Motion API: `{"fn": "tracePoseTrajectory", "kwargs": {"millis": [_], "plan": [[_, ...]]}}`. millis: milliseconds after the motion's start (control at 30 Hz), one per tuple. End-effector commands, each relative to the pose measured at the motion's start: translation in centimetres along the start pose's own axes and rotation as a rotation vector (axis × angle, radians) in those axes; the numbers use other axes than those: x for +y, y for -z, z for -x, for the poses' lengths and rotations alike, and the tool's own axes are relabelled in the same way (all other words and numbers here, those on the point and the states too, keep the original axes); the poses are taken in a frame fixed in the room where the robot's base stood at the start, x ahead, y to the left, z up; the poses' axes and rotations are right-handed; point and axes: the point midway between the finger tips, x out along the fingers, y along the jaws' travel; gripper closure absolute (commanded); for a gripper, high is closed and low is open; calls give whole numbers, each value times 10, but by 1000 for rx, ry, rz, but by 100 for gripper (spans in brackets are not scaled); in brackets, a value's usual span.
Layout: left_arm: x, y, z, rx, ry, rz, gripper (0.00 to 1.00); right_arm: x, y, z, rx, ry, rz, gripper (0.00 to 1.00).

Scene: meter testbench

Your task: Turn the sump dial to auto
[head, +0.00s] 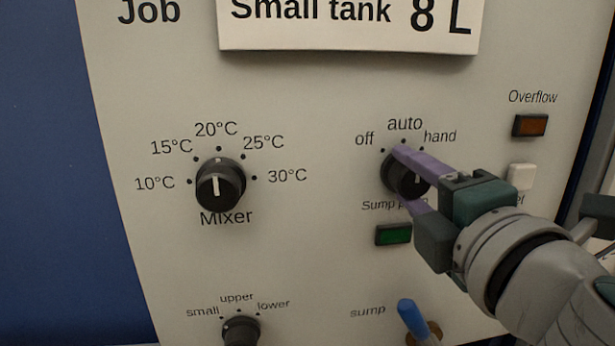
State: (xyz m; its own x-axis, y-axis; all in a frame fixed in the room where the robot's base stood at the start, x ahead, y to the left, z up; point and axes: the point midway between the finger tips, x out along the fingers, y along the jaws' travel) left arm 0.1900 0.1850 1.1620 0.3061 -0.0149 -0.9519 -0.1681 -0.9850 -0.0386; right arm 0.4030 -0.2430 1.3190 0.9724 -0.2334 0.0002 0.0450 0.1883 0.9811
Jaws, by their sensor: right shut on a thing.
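The sump dial (393,178) is a black round knob on the pale panel, with off, auto and hand marked around its top. Auto is at the top middle, off to the left and hand to the right. My right gripper (411,180) comes in from the right and is shut on the dial, with one purple finger above it and one below. A short white pointer mark shows between the fingers. The fingers cover part of the knob, so I cannot tell exactly which position it points to. My left gripper is not in view.
The mixer dial (220,188) is to the left, with a smaller dial (241,330) below it. A green lamp (393,234) and a blue-tipped lever (413,318) sit below the sump dial. An orange overflow lamp (530,125) and a white button (521,176) are at right.

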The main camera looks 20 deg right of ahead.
Motion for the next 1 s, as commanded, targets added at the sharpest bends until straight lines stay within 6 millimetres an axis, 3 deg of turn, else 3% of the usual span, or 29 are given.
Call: {"fn": "tracePoseTrajectory", "kwargs": {"millis": [267,300,533,833,1000], "plan": [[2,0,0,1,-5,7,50,0,-1,0,-4,1,1,100],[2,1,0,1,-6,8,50,0,-1,0,-4,1,1,44],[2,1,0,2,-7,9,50,0,0,0,-2,0,1,19],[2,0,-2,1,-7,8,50,-1,0,3,0,1,1,19],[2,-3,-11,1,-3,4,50,-4,1,26,2,3,-2,19]]}}
